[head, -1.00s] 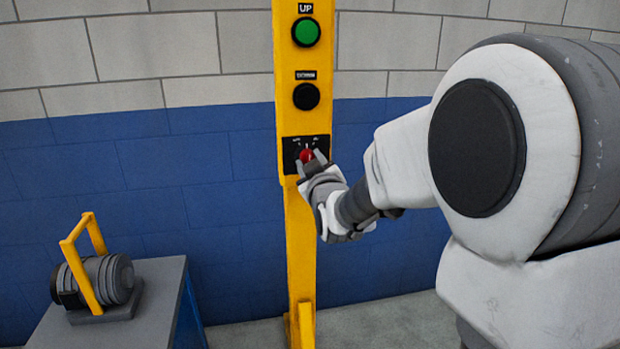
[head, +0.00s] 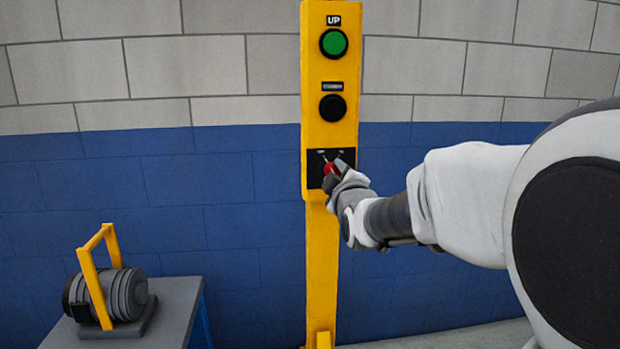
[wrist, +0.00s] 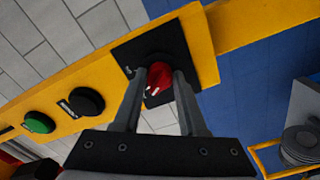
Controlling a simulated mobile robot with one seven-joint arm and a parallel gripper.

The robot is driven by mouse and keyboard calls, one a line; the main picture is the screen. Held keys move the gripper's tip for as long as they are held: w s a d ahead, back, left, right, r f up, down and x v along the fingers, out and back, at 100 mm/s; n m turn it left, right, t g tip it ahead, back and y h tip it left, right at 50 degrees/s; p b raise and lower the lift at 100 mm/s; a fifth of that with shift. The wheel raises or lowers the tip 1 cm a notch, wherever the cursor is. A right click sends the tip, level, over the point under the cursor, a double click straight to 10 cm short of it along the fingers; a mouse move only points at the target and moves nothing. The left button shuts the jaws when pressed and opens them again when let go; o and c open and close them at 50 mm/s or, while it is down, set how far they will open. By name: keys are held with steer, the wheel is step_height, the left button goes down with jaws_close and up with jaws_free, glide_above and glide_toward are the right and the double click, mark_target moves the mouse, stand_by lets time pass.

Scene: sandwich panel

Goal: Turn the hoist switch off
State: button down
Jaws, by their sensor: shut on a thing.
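The hoist switch is a red knob (head: 331,169) on a black plate (head: 316,174), low on a yellow control post. It also shows in the wrist view as a red knob (wrist: 158,84) with a white mark. My gripper (head: 338,173) is at the plate, shut on the red knob, with one finger on each side of it. In the head view the gripper covers part of the knob and plate. The plate's small labels are too blurred to read.
Above the switch are a black button (head: 332,107) and a green button (head: 334,42) labelled UP. A grey motor with a yellow handle (head: 97,283) stands on a table (head: 178,298) at the lower left. A blue and grey block wall is behind the post.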

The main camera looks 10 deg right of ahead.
steer(key=shift+r, duration=0.1)
steer(key=shift+c, duration=2.3)
jaws_free()
steer(key=s, duration=1.7)
steer(key=shift+s, duration=0.2)
